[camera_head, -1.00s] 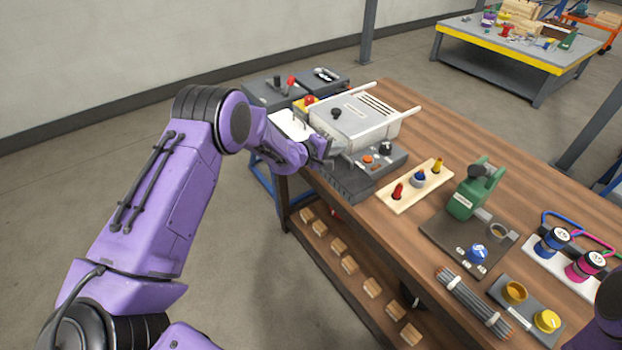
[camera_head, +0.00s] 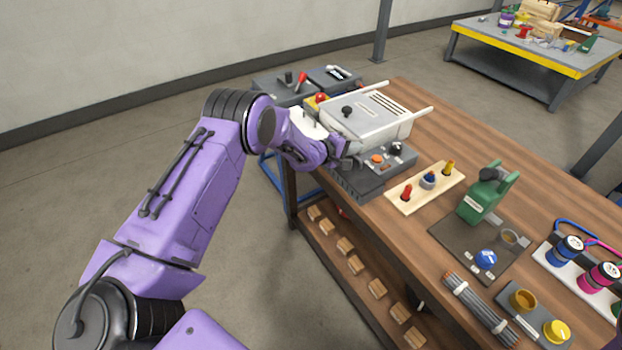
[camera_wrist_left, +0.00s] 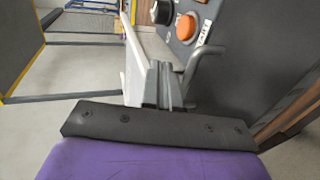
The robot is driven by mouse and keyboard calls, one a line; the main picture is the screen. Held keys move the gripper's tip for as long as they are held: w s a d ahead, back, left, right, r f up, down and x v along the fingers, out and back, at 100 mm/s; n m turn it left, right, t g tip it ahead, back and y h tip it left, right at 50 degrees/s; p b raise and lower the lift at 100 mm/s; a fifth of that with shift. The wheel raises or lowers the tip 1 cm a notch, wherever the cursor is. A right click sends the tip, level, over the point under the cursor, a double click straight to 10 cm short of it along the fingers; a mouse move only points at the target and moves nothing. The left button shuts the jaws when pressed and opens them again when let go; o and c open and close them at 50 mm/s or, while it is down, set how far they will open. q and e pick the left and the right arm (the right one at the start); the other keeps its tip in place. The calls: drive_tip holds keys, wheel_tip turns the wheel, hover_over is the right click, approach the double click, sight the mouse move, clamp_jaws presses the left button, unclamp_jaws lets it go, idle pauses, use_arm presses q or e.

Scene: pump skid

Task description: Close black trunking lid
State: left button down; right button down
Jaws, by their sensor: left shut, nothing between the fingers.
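A dark grey-black trunking (camera_head: 357,183) lies along the table's left edge, in front of a grey control panel. In the left wrist view a broad dark surface (camera_wrist_left: 255,65) fills the right side and carries a grey bar handle (camera_wrist_left: 198,62); it looks like the trunking lid, but I cannot tell how far it is open. My left gripper (camera_head: 350,155) is shut and empty, close to the panel and above the trunking. In the left wrist view its fingers (camera_wrist_left: 166,88) are together just left of the handle; contact is unclear. My right gripper is out of view.
The panel's orange button (camera_head: 377,159) and black knob (camera_head: 396,149) are close to my left gripper. A white box with side bars (camera_head: 368,115) stands behind it. A wooden board with coloured plugs (camera_head: 426,187) lies to the right. Bare tabletop (camera_head: 480,150) lies farther right.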

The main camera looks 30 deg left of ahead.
use_arm(q)
wheel_tip(320, 180, up, 14)
drive_tip(key=s+m+p, duration=0.2)
drive_tip(key=s+m, duration=0.1)
drive_tip(key=s+f+m+g+y+b, duration=0.1)
drive_tip(key=s+f+y, duration=0.2)
drive_tip(key=s+f, duration=0.65)
drive_tip(key=s+f+m+g+y+b, duration=0.1)
drive_tip(key=s+f+y, duration=0.2)
drive_tip(key=s+f, duration=0.65)
drive_tip(key=s+f+g+y+b, duration=0.1)
drive_tip(key=s+f+g, duration=0.1)
drive_tip(key=s+f, duration=0.4)
drive_tip(key=s+a+f+m+g+y+b, duration=0.1)
drive_tip(key=s+f+g, duration=0.2)
drive_tip(key=s, duration=1)
drive_tip(key=s+f+g+y+b, duration=0.1)
drive_tip(key=s+f+g+b, duration=0.1)
drive_tip(key=s+f, duration=0.6)
drive_tip(key=shift+s+a+f+m+g, duration=0.3)
drive_tip(key=shift+s+f+g, duration=0.1)
drive_tip(key=shift+s, duration=0.8)
